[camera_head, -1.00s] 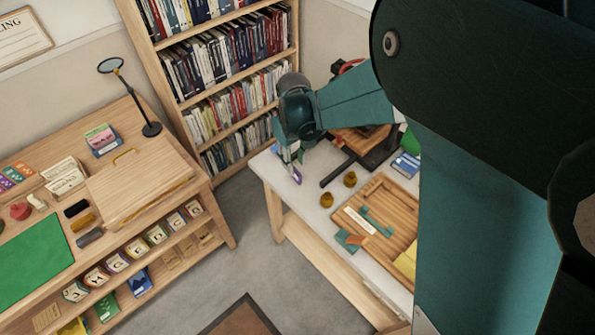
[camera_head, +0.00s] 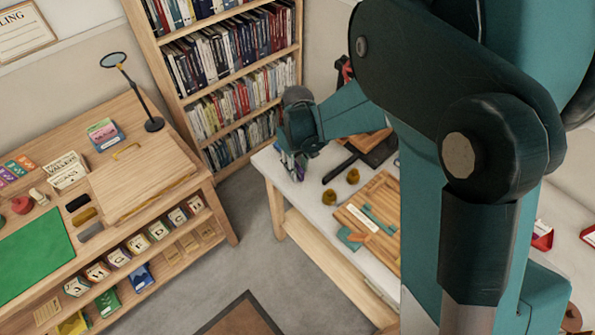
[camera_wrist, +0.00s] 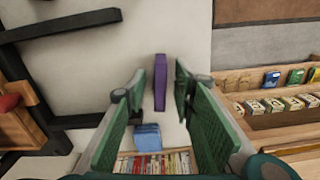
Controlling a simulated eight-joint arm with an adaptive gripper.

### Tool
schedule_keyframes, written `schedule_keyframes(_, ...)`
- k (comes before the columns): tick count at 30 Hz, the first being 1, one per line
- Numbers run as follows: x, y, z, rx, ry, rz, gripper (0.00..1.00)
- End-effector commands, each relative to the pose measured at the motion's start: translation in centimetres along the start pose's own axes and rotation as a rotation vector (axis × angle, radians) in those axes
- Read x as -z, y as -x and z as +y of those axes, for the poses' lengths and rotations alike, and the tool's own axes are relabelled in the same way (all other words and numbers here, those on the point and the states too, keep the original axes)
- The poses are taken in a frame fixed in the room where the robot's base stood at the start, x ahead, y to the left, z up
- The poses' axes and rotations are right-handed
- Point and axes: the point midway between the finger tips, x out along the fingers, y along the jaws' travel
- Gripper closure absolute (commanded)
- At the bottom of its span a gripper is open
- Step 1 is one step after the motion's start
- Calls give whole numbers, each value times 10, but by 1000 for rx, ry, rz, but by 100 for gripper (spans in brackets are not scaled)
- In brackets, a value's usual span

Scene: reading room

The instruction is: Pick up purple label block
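The purple label block (camera_wrist: 160,82) stands out as a narrow purple bar on the white table (camera_wrist: 190,25) in the wrist view. My gripper (camera_wrist: 161,84) is open, with one green-padded finger on each side of the block. Gaps show between the block and both fingers, so no hold is visible. In the head view, my gripper (camera_head: 292,166) is at the table's left end and largely hides the block.
A blue block (camera_wrist: 147,138) lies close to the purple one. Two brass knobs (camera_head: 340,187), a wooden tray (camera_head: 385,190) and a dark metal stand (camera_head: 372,152) are to the right. A bookshelf (camera_head: 235,90) stands behind the table.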

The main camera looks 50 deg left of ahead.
Motion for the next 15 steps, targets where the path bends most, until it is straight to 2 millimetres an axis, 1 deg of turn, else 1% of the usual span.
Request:
schedule_keyframes(1,0,-5,0,0,0,0,74)
schedule_keyframes(4,0,-10,0,0,0,0,74)
schedule_keyframes(15,0,-10,0,0,0,0,74)
